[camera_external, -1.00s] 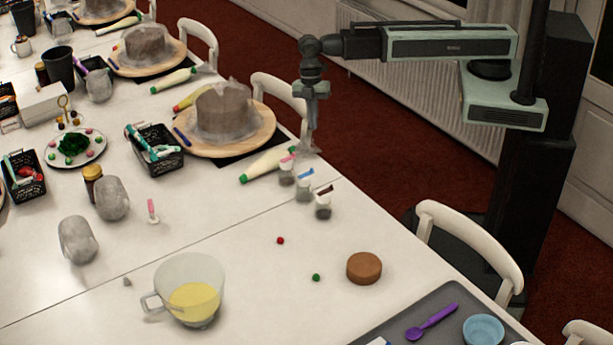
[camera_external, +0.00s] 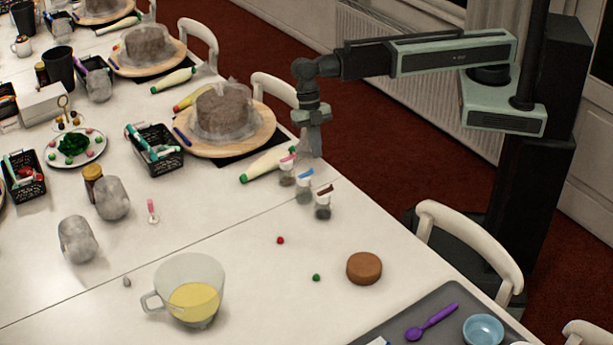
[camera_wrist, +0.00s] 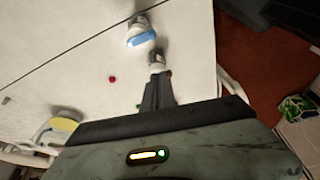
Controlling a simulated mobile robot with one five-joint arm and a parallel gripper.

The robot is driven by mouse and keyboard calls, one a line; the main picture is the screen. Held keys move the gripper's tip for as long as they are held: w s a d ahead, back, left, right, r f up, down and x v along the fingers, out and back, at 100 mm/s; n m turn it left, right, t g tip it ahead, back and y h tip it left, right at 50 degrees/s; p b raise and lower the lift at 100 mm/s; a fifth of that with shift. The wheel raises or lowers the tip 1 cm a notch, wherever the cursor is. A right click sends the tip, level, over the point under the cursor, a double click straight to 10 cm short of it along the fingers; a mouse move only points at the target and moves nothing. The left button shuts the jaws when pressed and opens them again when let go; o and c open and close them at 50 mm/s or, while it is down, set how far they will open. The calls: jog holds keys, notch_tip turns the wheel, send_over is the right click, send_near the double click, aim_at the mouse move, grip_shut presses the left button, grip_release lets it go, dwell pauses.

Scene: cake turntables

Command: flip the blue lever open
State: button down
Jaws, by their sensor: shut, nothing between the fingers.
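Several small jars with coloured flip levers stand in a row near the table's right edge. The jar with the blue lever (camera_external: 304,174) is in the middle, between the pink-lever jar (camera_external: 287,160) and the dark red-lever jar (camera_external: 323,192). My gripper (camera_external: 314,154) is shut, pointing down just behind the row, close to the pink and blue levers. Contact cannot be told. In the wrist view a blue lever (camera_wrist: 143,38) shows on a whitish jar beyond my fingertips (camera_wrist: 157,74). Another jar (camera_wrist: 157,61) is right at the fingertips; its lever colour is unclear.
A turntable (camera_external: 260,138) with a covered cake and a green-capped bottle (camera_external: 262,165) lie left of my gripper. A red ball (camera_external: 280,240), brown disc (camera_external: 364,268) and yellow-filled jug (camera_external: 193,300) stand nearer the camera. Table between is clear.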

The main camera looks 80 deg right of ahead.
aim_at(312, 169)
notch_tip(312, 169, down, 8)
jog(key=d+b, duration=0.1)
jog(key=b, duration=0.5)
jog(key=shift+w+r, duration=0.25)
jog(key=shift+w, duration=0.15)
jog(key=shift+w+d, duration=0.25)
jog(key=shift+d, duration=0.2)
jog(key=shift+w+d, duration=0.25)
jog(key=w, duration=0.1)
jog(key=w+d+n, duration=0.1)
jog(key=w, duration=0.1)
jog(key=shift+w, duration=0.25)
jog(key=shift+a, duration=0.1)
dwell(0.4)
